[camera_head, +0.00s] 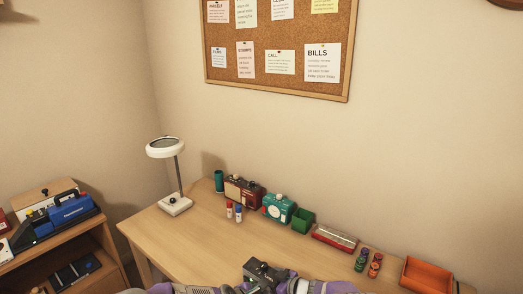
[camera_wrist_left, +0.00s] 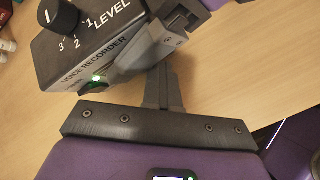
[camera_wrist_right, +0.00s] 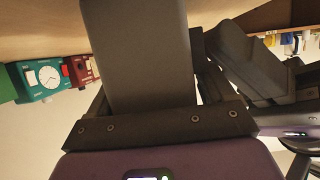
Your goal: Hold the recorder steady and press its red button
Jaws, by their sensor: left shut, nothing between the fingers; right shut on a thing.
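The voice recorder (camera_head: 263,272) is a dark box at the front edge of the desk, low in the head view. In the left wrist view the recorder (camera_wrist_left: 110,45) shows a black knob, a LEVEL scale and a lit green spot. Its red button cannot be made out. My right gripper (camera_head: 284,277) is shut on the recorder from the right. My left gripper (camera_wrist_left: 162,45) is shut and empty, its fingertips close beside the recorder; contact cannot be told. Dark fingers fill much of the right wrist view and hide the grip.
A lamp (camera_head: 175,204) stands at the desk's left. Along the back are a red-brown box (camera_head: 243,190), a teal clock box (camera_head: 279,208), a green bin (camera_head: 303,221), a red-grey box (camera_head: 335,238) and an orange tray (camera_head: 427,276). Small bottles stand among them. The left-middle desk (camera_head: 195,240) is clear.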

